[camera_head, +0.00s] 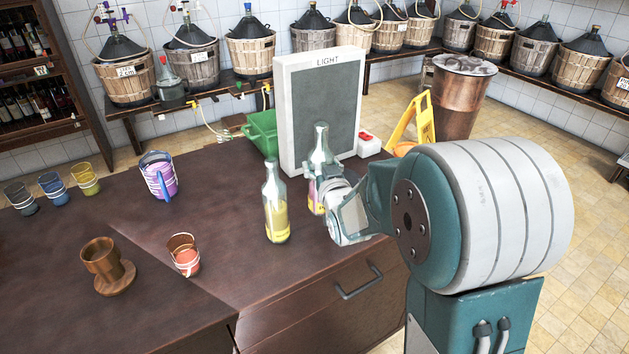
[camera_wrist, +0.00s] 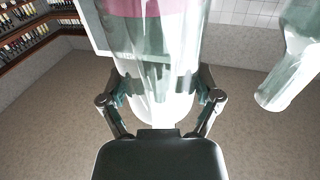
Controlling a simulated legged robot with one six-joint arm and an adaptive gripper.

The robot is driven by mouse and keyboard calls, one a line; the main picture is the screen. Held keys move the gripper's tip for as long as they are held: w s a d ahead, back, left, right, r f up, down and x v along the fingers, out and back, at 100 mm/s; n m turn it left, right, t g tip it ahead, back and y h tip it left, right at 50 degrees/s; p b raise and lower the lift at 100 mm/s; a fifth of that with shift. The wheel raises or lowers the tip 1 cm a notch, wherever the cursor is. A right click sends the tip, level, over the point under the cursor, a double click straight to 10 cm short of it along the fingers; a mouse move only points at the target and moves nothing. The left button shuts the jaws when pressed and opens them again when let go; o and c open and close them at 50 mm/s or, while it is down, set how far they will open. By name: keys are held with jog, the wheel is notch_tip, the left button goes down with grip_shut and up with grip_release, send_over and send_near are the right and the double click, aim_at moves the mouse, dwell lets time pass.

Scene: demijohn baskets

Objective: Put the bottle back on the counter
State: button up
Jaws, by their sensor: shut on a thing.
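A clear bottle (camera_head: 320,143) with pink and yellow in its lower part is upright in front of the light panel. My gripper (camera_head: 322,172) is shut on it, and the gripper and wrist hide part of its body. In the wrist view the fingers (camera_wrist: 160,88) close on both sides of the clear bottle (camera_wrist: 155,45), with a pink band at the top edge. I cannot tell whether its base touches the dark wooden counter (camera_head: 215,195). A second clear bottle (camera_head: 276,205) with yellow liquid stands upright on the counter just left of my gripper.
The panel marked LIGHT (camera_head: 321,100) stands close behind the held bottle, with a green crate (camera_head: 262,133) beside it. The counter between jug and yellow bottle is clear.

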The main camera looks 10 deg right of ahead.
aim_at(315, 170)
jog(key=w+f, duration=0.3)
jog(key=shift+a+f, duration=0.2)
jog(key=shift+a, duration=0.2)
notch_tip(315, 170, down, 3)
jog(key=shift+f, duration=0.1)
jog(key=o, duration=1.1)
jog(key=shift+f, duration=0.1)
